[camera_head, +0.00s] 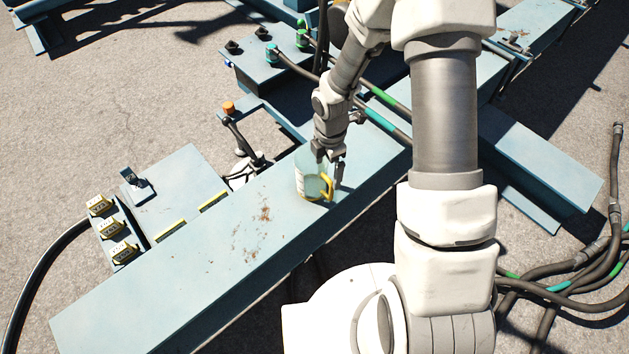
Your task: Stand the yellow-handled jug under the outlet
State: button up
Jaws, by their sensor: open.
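The jug (309,180) is clear, with a yellow handle (327,188) and a yellow band at its base. It stands upright on the long pale blue beam (215,265). My gripper (330,166) is open at the jug's upper right, close above the handle. I cannot tell whether its fingers touch the jug or are around the handle. The gripper and wrist hide part of the jug's rim. I cannot make out which part is the outlet.
A lever with an orange knob (229,108) stands behind the beam, left of the jug. Yellow-topped connectors (111,228) sit on a panel at left. Teal- and green-marked hoses run behind my arm. The beam's rust-spotted left part is clear.

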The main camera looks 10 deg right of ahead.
aim_at(317, 180)
jog(key=f+b, duration=0.2)
jog(key=f, duration=0.3)
jog(key=f+b, duration=0.1)
jog(key=f, duration=0.4)
jog(key=shift+w+d+f+b, duration=0.15)
jog(key=shift+d+f+b, duration=0.05)
jog(key=shift+b, duration=0.15)
grip_shut()
